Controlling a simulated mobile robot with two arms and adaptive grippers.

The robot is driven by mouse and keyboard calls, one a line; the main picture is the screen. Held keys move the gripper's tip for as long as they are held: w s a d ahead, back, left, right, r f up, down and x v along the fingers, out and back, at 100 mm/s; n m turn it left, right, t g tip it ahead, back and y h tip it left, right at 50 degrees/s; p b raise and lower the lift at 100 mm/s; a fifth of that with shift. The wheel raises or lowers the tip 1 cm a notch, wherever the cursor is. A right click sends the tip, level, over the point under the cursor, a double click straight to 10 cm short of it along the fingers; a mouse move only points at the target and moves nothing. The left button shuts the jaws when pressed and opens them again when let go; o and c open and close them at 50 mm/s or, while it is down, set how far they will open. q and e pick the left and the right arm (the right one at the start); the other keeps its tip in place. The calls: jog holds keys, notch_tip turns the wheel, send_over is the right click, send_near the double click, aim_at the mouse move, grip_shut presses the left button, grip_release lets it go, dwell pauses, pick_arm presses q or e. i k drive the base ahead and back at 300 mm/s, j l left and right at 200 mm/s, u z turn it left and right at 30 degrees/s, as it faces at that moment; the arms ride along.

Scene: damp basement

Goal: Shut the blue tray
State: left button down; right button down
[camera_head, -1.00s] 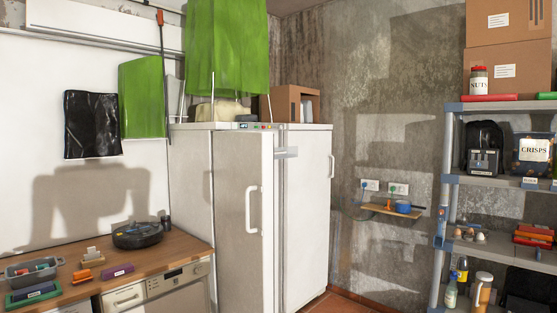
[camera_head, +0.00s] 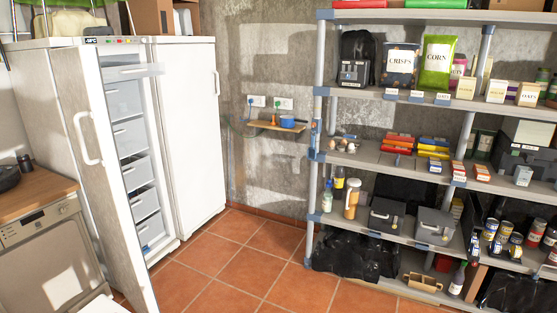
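Several pale blue-grey trays (camera_head: 128,134) are stacked inside as drawers. The lower ones (camera_head: 142,205) show dark gaps above their fronts. A small blue mark shows near the bottom drawer (camera_head: 150,228). I cannot tell which of these is the blue tray, or how far each is pulled out, because the door hides their left parts. Neither of my grippers is in view.
The open door and its handle (camera_head: 84,138) stand out into the room beside the wooden counter (camera_head: 35,190). The tiled floor (camera_head: 255,255) is clear. A loaded shelving unit (camera_head: 385,160) stands at the right. A small wall shelf (camera_head: 276,127) holds a blue pan (camera_head: 287,121).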

aim_at(151, 73)
jog(key=i+l+z, duration=0.15)
jog(key=i+l, duration=0.3)
jog(key=i+l+z, duration=0.15)
jog(key=i+l, duration=0.2)
jog(key=i, duration=0.2)
jog(key=i+l+z, duration=0.15)
jog(key=i+l, duration=0.15)
jog(key=i, duration=0.25)
jog(key=i+j+u, duration=0.15)
jog(key=i+u, duration=0.3)
jog(key=i+j+u, duration=0.1)
jog(key=i+u, duration=0.15)
jog(key=u, duration=0.25)
jog(key=i+u, duration=0.3)
jog(key=u, duration=0.15)
jog(key=i+l+u, duration=0.3)
jog(key=u, duration=0.15)
